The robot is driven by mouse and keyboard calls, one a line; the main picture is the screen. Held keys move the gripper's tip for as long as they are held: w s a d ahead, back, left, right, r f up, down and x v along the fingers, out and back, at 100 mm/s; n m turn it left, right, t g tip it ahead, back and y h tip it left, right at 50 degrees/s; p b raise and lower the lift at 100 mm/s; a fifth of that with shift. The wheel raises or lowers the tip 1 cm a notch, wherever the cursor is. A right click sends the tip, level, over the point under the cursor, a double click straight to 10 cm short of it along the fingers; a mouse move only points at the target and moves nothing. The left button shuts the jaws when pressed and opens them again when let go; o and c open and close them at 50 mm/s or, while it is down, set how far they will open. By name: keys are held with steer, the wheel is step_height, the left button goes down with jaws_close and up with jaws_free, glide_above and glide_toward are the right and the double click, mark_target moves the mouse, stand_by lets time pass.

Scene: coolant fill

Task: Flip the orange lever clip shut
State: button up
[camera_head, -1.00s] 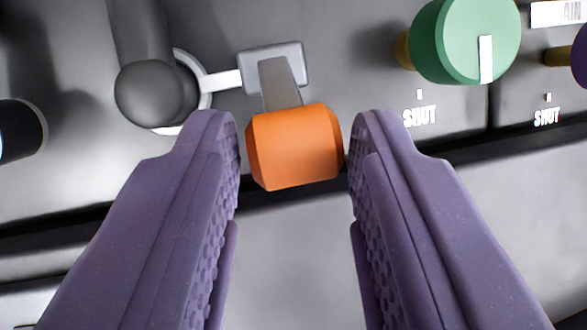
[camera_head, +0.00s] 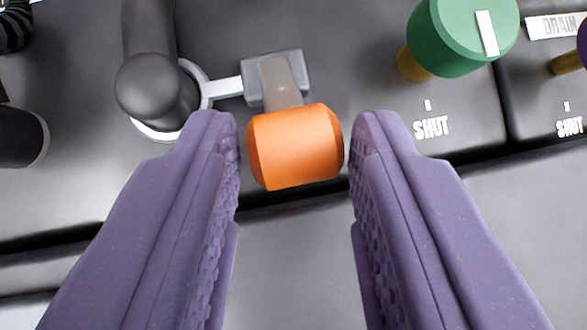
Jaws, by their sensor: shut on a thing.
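The orange lever clip (camera_head: 295,147) is a blocky orange handle on a short grey metal arm (camera_head: 281,84). The arm runs up to a grey bracket (camera_head: 298,66) on the panel. A light link joins the bracket to a white ring (camera_head: 203,82) around a dark grey pipe at the upper left. The handle's lower edge and front face are clear to see. The arm's joint with the bracket is partly hidden.
A green knob (camera_head: 461,37) with a white mark stands at the upper right, above a "SHUT" label. A purple knob (camera_head: 581,47) under a "DRAIN" label is at the right edge. A dark cylinder (camera_head: 22,137) is at the left. The panel's lower front is bare.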

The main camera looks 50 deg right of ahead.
steer(key=shift+s+d+f+t, duration=0.25)
steer(key=shift+s+f+t, duration=0.15)
steer(key=shift+t, duration=0.1)
steer(key=shift+s+f+t+y, duration=0.15)
steer(key=shift+f+t+y, duration=0.15)
steer(key=shift+t, duration=0.3)
steer(key=o, duration=1)
steer(key=shift+o, duration=0.2)
steer(key=p+v, duration=0.3)
steer(key=v, duration=0.4)
steer(key=shift+s+r, duration=0.15)
steer(key=shift+s, duration=0.3)
